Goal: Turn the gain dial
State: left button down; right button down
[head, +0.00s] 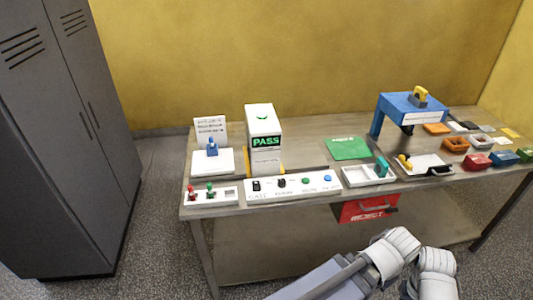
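A white control panel (293,188) lies along the front left part of the table. Two black knobs stand on it, one at the left end (257,185) and one just right of it (281,182). The printed word under the second knob looks like GAIN, so this seems to be the gain dial, but the print is small. The pointer direction of either knob is too small to tell. To their right are a green button (306,181) and a blue button (327,178). My grey and white arm links show at the bottom, in front of the table. No gripper fingers show.
A white box with a green PASS screen (265,141) stands behind the panel. A small tray with red and green pieces (227,193) is left of it. A red REJECT bin (366,209) hangs under the front edge. A blue frame (394,104) and small bins stand right.

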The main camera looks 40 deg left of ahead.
aim_at(281, 182)
jog(key=i+u, duration=0.55)
jog(key=u, duration=0.2)
jog(key=i+l+u, duration=0.1)
jog(key=i+u, duration=0.25)
jog(key=k, duration=0.1)
